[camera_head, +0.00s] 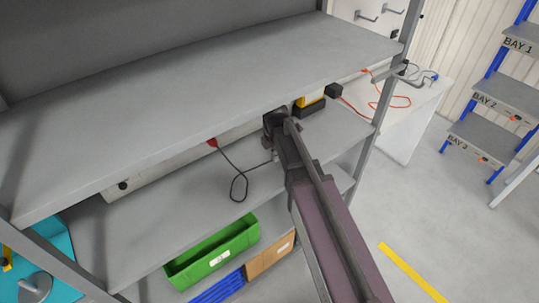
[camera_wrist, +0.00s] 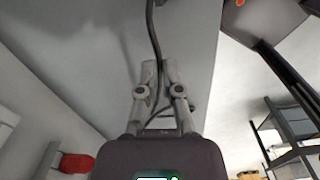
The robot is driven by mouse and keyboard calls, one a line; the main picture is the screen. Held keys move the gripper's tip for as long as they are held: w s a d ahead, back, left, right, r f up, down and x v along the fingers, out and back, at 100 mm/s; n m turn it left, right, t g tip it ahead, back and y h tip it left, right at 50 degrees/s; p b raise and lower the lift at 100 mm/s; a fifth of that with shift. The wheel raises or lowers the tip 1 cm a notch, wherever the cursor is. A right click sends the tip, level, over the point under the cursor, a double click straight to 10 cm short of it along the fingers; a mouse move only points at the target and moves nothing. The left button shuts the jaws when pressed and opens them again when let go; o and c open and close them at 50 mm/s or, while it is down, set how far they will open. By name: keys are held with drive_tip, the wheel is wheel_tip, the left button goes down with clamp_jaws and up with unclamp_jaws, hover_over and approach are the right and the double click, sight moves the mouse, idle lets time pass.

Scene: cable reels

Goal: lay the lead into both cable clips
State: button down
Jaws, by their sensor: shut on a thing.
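The dark lead (camera_head: 238,190) runs from a red end piece (camera_head: 212,143) near the shelf's back, hangs in a loop, and rises toward my gripper (camera_head: 271,146). In the wrist view the lead (camera_wrist: 154,38) passes between the fingers of my gripper (camera_wrist: 158,68), which are shut on it. A red piece (camera_wrist: 76,163) shows at lower left there. My arm hides part of the lead in the head view. I cannot make out either cable clip for certain.
A grey upper shelf (camera_head: 180,95) overhangs the work area. A yellow and black device (camera_head: 310,103) stands just right of my gripper. A green bin (camera_head: 213,252) and a cardboard box (camera_head: 270,255) sit below. A rack upright (camera_head: 372,140) stands at right.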

drive_tip(key=shift+s+d, duration=0.2)
drive_tip(key=shift+d, duration=0.45)
drive_tip(key=shift+s+d, duration=0.25)
drive_tip(key=shift+d, duration=0.4)
drive_tip(key=shift+s+d, duration=0.2)
drive_tip(key=shift+d, duration=0.45)
drive_tip(key=shift+n, duration=0.7)
drive_tip(key=shift+f+b, duration=0.25)
drive_tip(key=shift+b, duration=0.05)
drive_tip(key=shift+f+b, duration=2.2)
drive_tip(key=shift+c, duration=0.7)
unclamp_jaws()
drive_tip(key=shift+r, duration=0.1)
wheel_tip(320, 180, up, 8)
drive_tip(key=p, duration=0.8)
